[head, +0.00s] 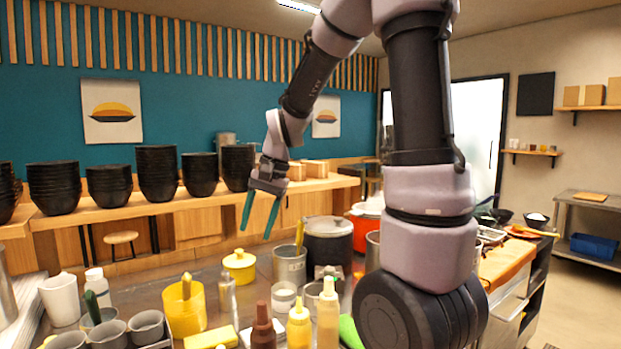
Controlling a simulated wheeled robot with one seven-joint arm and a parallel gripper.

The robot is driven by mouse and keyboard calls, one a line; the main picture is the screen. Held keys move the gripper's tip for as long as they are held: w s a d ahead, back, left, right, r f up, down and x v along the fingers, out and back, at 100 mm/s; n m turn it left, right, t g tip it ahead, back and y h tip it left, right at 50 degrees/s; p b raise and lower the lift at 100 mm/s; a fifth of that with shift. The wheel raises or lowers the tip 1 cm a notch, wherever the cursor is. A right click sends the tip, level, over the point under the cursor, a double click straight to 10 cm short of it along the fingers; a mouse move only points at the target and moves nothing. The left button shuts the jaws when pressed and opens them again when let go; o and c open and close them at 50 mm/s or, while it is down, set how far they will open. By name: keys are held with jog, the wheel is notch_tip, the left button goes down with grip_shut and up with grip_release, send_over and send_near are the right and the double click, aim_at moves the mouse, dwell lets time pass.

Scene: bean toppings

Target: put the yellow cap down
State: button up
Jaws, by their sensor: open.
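A yellow cap (239,266) with a small knob on top is on the counter left of the metal canister. I cannot tell whether it rests on the counter itself or on a low container. My gripper (257,232) hangs above the counter, its two green fingers pointing down and apart. It is open, with nothing between the fingers. In the picture it is just above and right of the yellow cap, apart from it.
A metal canister (290,267) and a dark lidded pot (328,246) stand right of the cap. Sauce bottles (299,327), a yellow container (184,308) and grey cups (147,326) crowd the front. Stacks of black bowls (157,173) line the back counter. Some bare counter shows left of the cap.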

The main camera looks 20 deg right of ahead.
jog(key=s+d+r+n+t, duration=0.1)
jog(key=s+d+r+t, duration=0.2)
jog(key=s+r, duration=0.3)
jog(key=s+d+r+n+t+h, duration=0.1)
jog(key=s+d+r+t, duration=0.2)
jog(key=s+r, duration=0.3)
jog(key=shift+s+d+r, duration=0.35)
jog(key=shift+s+d, duration=0.5)
jog(key=shift+s, duration=0.1)
